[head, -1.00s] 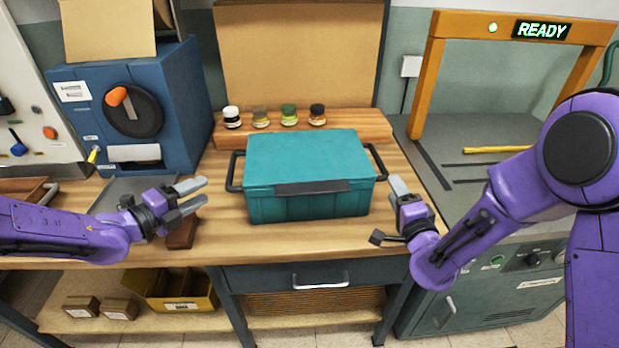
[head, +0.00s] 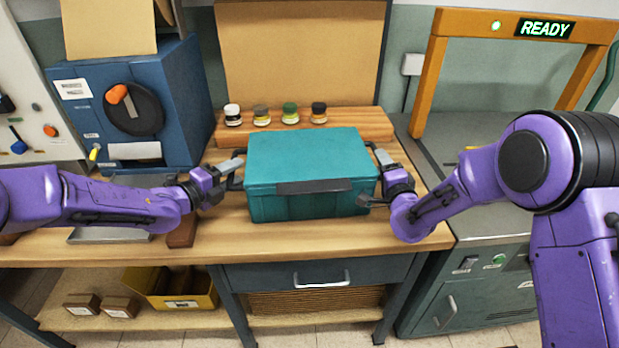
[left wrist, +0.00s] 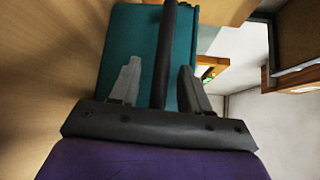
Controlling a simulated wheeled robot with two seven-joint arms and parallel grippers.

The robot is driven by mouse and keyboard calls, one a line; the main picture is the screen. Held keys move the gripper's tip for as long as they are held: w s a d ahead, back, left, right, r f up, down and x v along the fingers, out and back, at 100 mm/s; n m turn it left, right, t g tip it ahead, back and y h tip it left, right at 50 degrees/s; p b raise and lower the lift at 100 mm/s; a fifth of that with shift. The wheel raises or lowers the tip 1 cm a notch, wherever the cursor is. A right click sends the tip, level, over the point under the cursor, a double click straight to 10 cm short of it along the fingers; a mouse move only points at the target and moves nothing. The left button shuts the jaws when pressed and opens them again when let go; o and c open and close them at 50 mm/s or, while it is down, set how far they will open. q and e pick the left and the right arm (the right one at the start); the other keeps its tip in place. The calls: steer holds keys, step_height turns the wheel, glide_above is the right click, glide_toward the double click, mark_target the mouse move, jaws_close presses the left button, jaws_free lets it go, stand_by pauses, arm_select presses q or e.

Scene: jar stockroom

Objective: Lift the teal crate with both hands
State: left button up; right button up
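The teal crate (head: 310,172), lid closed, sits flat on the wooden table in the middle of the head view. In the left wrist view the open fingers (left wrist: 158,85) stand on either side of the dark handle bar (left wrist: 167,50), with gaps visible, and the teal wall (left wrist: 130,50) lies beyond. My right gripper (head: 370,174) is at the crate's right side, its fingers apart around the right handle, which is mostly hidden. I cannot tell whether it touches the handle.
Several small jars (head: 290,113) stand on a wooden ledge (head: 350,124) behind the crate. A blue machine (head: 180,95) stands at the back left. An orange frame (head: 427,80) with a READY sign is at the right. A brown block (head: 181,234) lies below my left arm.

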arm_select(q)
jaws_close()
arm_select(e)
jaws_close()
